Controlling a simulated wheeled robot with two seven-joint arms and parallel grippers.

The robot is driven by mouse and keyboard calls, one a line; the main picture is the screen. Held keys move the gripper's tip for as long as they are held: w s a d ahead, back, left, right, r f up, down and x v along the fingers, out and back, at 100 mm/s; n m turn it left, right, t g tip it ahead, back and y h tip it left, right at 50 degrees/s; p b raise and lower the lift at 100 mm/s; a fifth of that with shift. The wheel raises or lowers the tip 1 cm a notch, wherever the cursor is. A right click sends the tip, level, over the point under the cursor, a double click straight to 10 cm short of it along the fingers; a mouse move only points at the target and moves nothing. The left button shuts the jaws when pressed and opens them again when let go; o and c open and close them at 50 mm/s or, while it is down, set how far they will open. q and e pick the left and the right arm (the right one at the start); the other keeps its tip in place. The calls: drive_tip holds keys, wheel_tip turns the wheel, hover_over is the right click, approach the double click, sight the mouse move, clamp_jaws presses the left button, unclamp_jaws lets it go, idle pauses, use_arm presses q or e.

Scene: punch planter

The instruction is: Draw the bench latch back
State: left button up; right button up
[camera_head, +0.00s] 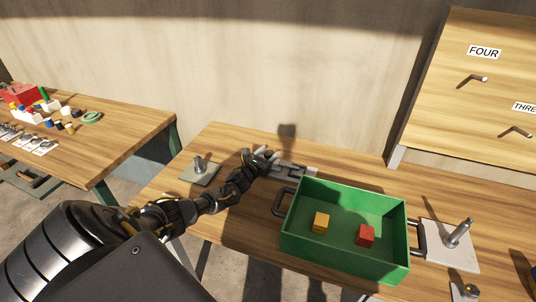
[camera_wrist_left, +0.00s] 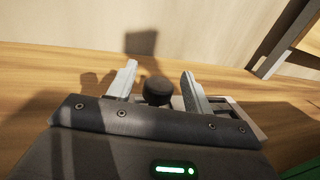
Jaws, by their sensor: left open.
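The bench latch (camera_head: 294,171) is a grey metal plate with a bolt on the wooden bench, just behind the green crate. Its dark round knob (camera_wrist_left: 157,90) shows in the left wrist view, between the two fingers of my left gripper (camera_wrist_left: 158,84). The fingers are open, one on each side of the knob, with a gap visible on the left side. In the head view my left gripper (camera_head: 266,157) is at the latch's left end and hides part of it. My right gripper is not seen.
A green crate (camera_head: 342,258) with dark handles holds a yellow block (camera_head: 321,222) and a red block (camera_head: 365,235), close to the latch. A plate with a peg (camera_head: 200,171) lies to the left; another (camera_head: 452,243) stands right. A drawer cabinet (camera_head: 475,110) stands at back right.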

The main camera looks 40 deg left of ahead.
use_arm(q)
clamp_jaws()
drive_tip(key=shift+s+a+f+b, duration=0.1)
drive_tip(key=shift+s+a+b, duration=0.15)
drive_tip(key=shift+a, duration=0.5)
drive_tip(key=shift+s+a+r+b, duration=0.1)
drive_tip(key=shift+s+a+b, duration=0.15)
drive_tip(key=shift+a, duration=0.55)
drive_tip(key=shift+s+a+f+b, duration=0.1)
drive_tip(key=shift+s+a+b, duration=0.15)
drive_tip(key=shift+a, duration=0.5)
drive_tip(key=shift+s, duration=0.1)
unclamp_jaws()
drive_tip(key=shift+s, duration=0.1)
